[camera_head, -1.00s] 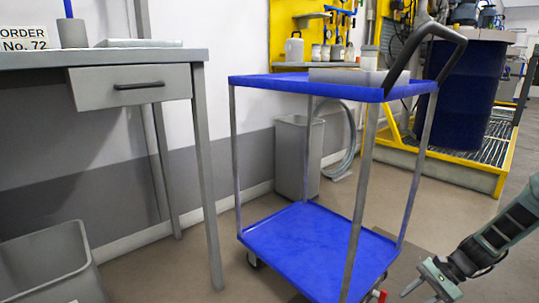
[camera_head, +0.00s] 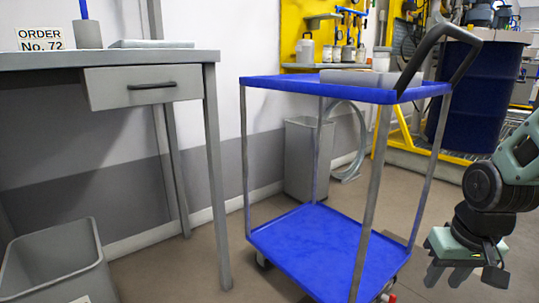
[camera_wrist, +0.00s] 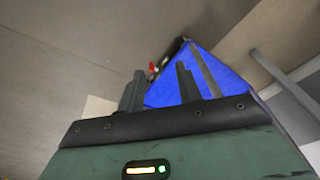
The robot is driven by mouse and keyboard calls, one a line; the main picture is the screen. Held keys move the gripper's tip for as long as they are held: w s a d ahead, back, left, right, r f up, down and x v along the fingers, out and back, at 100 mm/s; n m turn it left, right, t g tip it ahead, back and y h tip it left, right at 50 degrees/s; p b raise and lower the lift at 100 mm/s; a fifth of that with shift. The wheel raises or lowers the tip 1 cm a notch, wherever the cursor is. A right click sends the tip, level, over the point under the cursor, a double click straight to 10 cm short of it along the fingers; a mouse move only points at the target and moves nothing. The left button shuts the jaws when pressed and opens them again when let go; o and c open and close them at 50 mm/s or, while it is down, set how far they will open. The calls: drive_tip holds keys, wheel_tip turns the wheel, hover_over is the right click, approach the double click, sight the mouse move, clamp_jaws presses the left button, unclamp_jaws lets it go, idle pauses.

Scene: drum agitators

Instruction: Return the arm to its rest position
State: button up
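My gripper (camera_head: 464,277) hangs at the lower right of the head view, to the right of the blue cart (camera_head: 310,250), with its fingers pointing down. My arm (camera_head: 505,185) is bent above it and enters from the right edge. In the wrist view my gripper (camera_wrist: 160,72) shows two dark fingers set apart. Nothing is held between them. Beyond the fingers, the cart's blue lower shelf (camera_wrist: 205,75) and the brown floor show.
A grey workbench (camera_head: 155,85) with a drawer stands at the left. A grey bin (camera_head: 50,260) is below it, another bin (camera_head: 305,165) behind the cart. A blue drum (camera_head: 480,95) stands at the back right. Floor shows between bench and cart.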

drive_tip(key=s+a+r+n+g+p, duration=0.1)
drive_tip(key=s+a+r+n+p, duration=0.45)
drive_tip(key=s+a+r, duration=0.35)
drive_tip(key=s+a+r+n+g+p, duration=0.1)
drive_tip(key=s+a+r+n+p, duration=0.4)
drive_tip(key=a, duration=0.5)
wheel_tip(320, 180, up, 38)
drive_tip(key=s+m+p, duration=0.1)
drive_tip(key=p, duration=3.6)
drive_tip(key=shift+f+m+p, duration=0.2)
drive_tip(key=shift+m+p, duration=0.1)
drive_tip(key=shift+m, duration=0.05)
drive_tip(key=shift+a, duration=0.1)
